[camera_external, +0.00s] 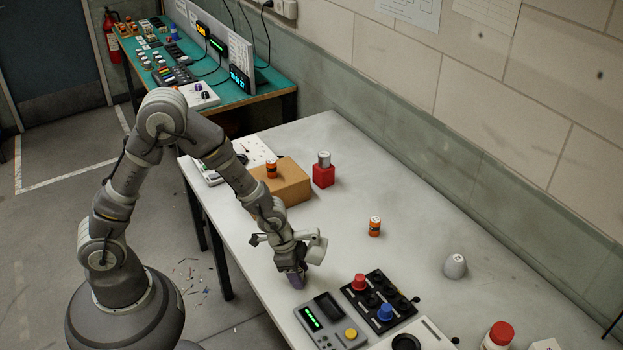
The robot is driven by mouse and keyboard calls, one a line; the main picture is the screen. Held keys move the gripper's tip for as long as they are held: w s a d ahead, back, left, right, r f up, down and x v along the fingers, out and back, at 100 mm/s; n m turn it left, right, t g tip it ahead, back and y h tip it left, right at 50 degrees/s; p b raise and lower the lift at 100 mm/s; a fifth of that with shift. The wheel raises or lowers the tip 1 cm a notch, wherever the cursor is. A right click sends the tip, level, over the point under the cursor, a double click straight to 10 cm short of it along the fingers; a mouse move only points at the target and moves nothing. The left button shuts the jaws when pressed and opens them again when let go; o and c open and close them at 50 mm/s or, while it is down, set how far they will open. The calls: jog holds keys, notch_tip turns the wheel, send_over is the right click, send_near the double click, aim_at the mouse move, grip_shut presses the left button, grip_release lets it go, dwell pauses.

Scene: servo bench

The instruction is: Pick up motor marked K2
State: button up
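Several small motor-like cylinders are in view; their markings are too small to read, so I cannot tell which is K2. An orange cylinder (272,171) with a pale top stands on a cardboard box (290,187). Another orange cylinder (375,228) stands on the open table. A silver cylinder (324,159) stands on a red block (323,178). My gripper (296,277) points down low over the table's front left side, apart from these cylinders. A dark purplish shape shows at its tip; I cannot tell whether it is a held thing or the fingers.
A grey device with a green display (330,322) and a black panel with red and blue knobs (373,303) lie just right of and below my gripper. A pale rounded object (455,266) and a red-capped jar (498,336) stand farther right. The table's middle (335,225) is clear.

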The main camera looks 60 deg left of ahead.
jog(key=c, duration=0.6)
jog(key=shift+c, duration=0.2)
